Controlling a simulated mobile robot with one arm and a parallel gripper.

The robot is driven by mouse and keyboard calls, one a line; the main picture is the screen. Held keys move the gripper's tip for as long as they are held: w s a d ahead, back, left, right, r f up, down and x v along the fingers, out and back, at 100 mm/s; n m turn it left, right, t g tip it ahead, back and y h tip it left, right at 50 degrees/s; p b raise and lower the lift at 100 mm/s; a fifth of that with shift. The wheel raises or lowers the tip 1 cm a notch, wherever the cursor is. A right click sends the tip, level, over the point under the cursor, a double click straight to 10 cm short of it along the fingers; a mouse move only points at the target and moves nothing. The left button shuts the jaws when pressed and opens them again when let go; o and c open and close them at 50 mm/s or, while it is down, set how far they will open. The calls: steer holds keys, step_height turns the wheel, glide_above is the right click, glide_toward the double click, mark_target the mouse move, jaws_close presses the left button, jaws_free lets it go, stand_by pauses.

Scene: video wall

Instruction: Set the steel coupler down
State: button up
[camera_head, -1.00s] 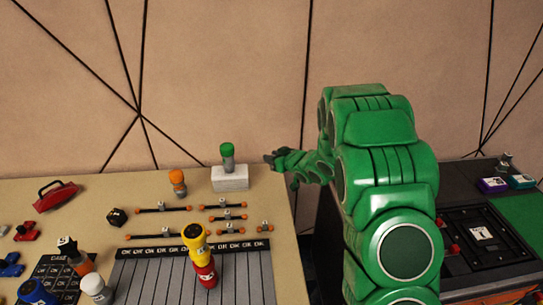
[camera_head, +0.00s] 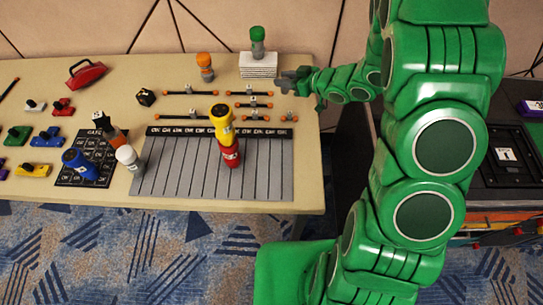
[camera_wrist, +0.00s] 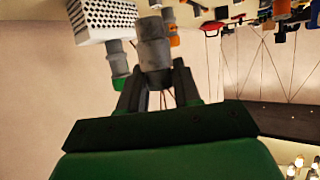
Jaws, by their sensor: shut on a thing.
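My gripper (camera_wrist: 155,85) is shut on the steel coupler (camera_wrist: 153,45), a grey cylinder, in the wrist view. In the head view my gripper (camera_head: 288,80) is at the table's back right, close to the right side of a white block (camera_head: 258,72). The coupler is too small there to make out clearly from the dark fingers. A green-capped grey bottle (camera_head: 257,42) stands on or just behind the block. The block also shows in the wrist view (camera_wrist: 103,20), with a dotted face, beside the held coupler.
An orange-topped bottle (camera_head: 205,66) stands left of the block. Several small orange-tipped rods (camera_head: 190,92) lie in front. A yellow and red bottle (camera_head: 226,135) stands on the grey slatted mat (camera_head: 265,175). A dark cabinet (camera_head: 350,160) is right of the table across a gap.

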steer(key=s+a+f+n+g+y, duration=0.1)
steer(key=s+a+n+g, duration=0.2)
steer(key=s, duration=0.7)
steer(key=s+a+n+g+y, duration=0.1)
steer(key=s+n+g, duration=0.25)
steer(key=s, duration=0.65)
steer(key=shift+g, duration=0.35)
steer(key=shift+s+f, duration=0.15)
steer(key=shift+f, duration=3.85)
steer(key=shift+f, duration=0.1)
steer(key=o, duration=1.1)
steer(key=shift+c, duration=0.2)
steer(key=v, duration=1.2)
